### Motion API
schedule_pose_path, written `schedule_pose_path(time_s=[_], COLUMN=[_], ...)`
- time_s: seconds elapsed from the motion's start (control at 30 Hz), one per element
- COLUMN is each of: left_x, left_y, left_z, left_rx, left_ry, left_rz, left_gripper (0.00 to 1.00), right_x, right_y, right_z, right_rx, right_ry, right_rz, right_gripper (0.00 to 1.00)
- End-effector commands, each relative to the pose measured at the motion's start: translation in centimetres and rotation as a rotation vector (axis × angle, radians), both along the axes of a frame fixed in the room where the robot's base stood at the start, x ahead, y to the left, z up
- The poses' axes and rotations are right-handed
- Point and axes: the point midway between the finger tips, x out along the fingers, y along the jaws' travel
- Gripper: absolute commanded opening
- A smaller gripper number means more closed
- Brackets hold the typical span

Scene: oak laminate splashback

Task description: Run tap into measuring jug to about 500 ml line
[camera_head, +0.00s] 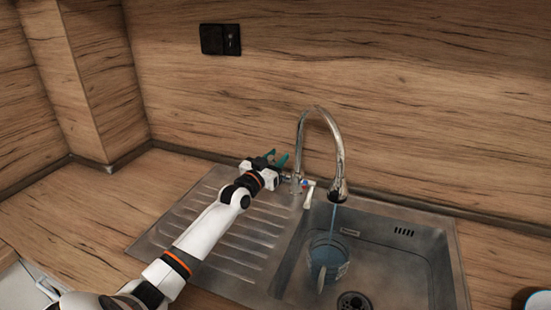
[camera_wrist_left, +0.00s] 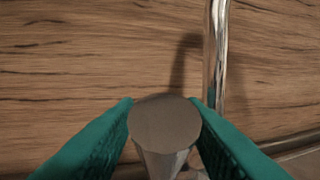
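The measuring jug (camera_head: 328,262) is bluish and see-through and stands in the sink bowl under the spout. A thin bluish stream (camera_head: 333,218) falls from the chrome tap (camera_head: 340,150) into it. The water level and line marks are too small to read. My left gripper (camera_head: 278,158), with teal fingers, is just left of the tap's base. In the left wrist view its fingers (camera_wrist_left: 163,103) are parted on either side of a grey round-topped knob (camera_wrist_left: 165,122); I cannot tell whether they touch it. The tap's pipe (camera_wrist_left: 215,60) rises behind, to the right. My right gripper is not in view.
A white-handled lever with red and blue marks (camera_head: 309,192) is at the tap's base. The ribbed drainboard (camera_head: 215,232) lies under my left arm and is bare. The sink drain (camera_head: 352,302) is beside the jug. A dark socket (camera_head: 221,39) is on the oak wall.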

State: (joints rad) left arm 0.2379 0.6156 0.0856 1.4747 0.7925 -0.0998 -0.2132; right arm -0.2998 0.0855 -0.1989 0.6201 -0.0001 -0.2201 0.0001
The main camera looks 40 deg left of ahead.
Motion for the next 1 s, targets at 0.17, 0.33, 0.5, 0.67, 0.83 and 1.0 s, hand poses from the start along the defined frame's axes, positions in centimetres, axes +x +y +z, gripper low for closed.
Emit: schedule_pose_path(time_s=[0.17, 0.33, 0.5, 0.67, 0.83, 1.0], left_x=[0.0, -0.7, -3.4, -6.8, -9.8, -11.5], left_y=[0.0, -0.1, -0.4, -0.8, -1.1, -1.2], left_z=[0.0, -0.2, -0.6, -1.1, -1.3, -1.4], left_rx=[0.000, -0.001, 0.000, 0.000, 0.001, 0.001], left_ry=[0.000, 0.000, 0.003, 0.003, 0.002, 0.001], left_rz=[-0.001, -0.001, -0.001, -0.001, -0.001, 0.000], left_gripper=[0.36, 0.36, 0.36, 0.36, 0.36, 0.36], right_x=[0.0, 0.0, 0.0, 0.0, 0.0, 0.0], right_y=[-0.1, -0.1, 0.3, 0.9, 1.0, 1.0], right_z=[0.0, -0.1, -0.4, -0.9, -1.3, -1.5], right_rx=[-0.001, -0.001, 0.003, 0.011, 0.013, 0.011], right_ry=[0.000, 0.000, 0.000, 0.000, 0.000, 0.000], right_rz=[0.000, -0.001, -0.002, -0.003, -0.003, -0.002], right_gripper=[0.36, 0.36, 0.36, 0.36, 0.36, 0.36])
